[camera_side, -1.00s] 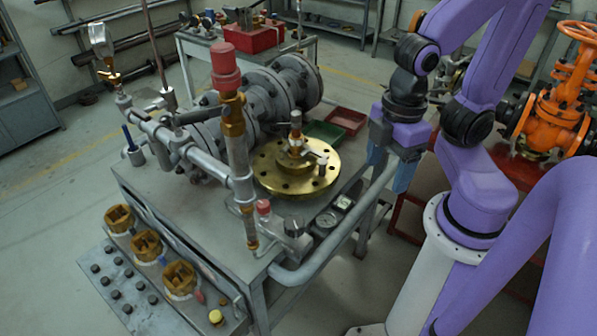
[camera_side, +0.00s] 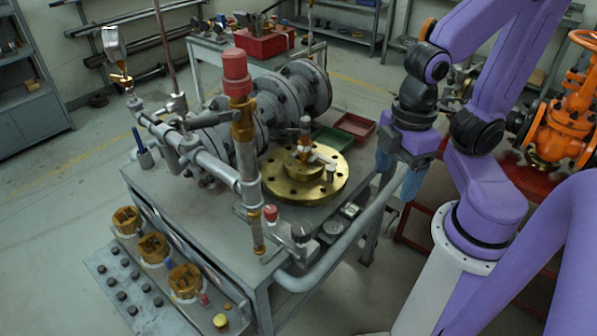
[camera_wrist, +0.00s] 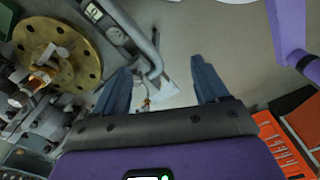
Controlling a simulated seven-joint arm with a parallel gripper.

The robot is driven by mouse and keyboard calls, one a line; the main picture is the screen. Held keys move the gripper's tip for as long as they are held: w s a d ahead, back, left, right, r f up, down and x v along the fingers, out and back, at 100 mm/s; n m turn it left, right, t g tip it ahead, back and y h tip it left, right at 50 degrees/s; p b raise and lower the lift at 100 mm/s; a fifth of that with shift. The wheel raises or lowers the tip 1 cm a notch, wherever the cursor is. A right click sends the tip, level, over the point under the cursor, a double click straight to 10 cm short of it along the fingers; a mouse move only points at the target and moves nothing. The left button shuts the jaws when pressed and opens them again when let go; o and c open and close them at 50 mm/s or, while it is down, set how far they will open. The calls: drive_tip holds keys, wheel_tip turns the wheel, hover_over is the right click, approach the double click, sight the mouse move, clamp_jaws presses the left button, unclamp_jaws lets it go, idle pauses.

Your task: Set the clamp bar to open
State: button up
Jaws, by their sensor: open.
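A short silver bar (camera_side: 322,161) lies across the top of the round brass flange (camera_side: 332,187) on the grey bench; it may be the clamp bar, but I cannot tell for sure. A small upright copper-and-steel fitting (camera_side: 304,140) stands at its left end. My gripper (camera_side: 397,178) hangs to the right of the flange, past the bench's right side, apart from it.
A grey pipe rail (camera_side: 345,245) curves along the bench's right side, between flange and gripper. A red-capped upright pipe (camera_side: 243,140) stands left of the flange. Green (camera_side: 333,139) and red (camera_side: 355,126) trays lie behind it. An orange valve (camera_side: 565,125) stands at the right.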

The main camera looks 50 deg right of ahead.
drive_tip(key=c, duration=0.4)
drive_tip(key=shift+w+a+r, duration=0.15)
drive_tip(key=shift+w+a, duration=0.05)
drive_tip(key=shift+w, duration=0.1)
drive_tip(key=shift+c, duration=0.6)
drive_tip(key=w+a+r+m+g+h, duration=0.1)
drive_tip(key=w+a+r+m, duration=0.1)
drive_tip(key=w, duration=0.9)
drive_tip(key=w+a+r+m+g+h, duration=0.1)
drive_tip(key=w+a+r+m, duration=0.15)
drive_tip(key=w, duration=0.85)
drive_tip(key=w+d+m+g, duration=0.1)
drive_tip(key=w+d+m, duration=0.35)
drive_tip(key=w, duration=0.75)
drive_tip(key=w+d+f+m+g, duration=0.1)
drive_tip(key=w+d, duration=0.2)
drive_tip(key=d, duration=0.3)
drive_tip(key=w+d+f+g, duration=0.1)
drive_tip(key=w+d+f, duration=0.15)
drive_tip(key=d, duration=0.35)
drive_tip(key=shift+y, duration=0.4)
drive_tip(key=x, duration=1.6)
drive_tip(key=shift+w+f, duration=0.1)
drive_tip(key=shift+w, duration=0.1)
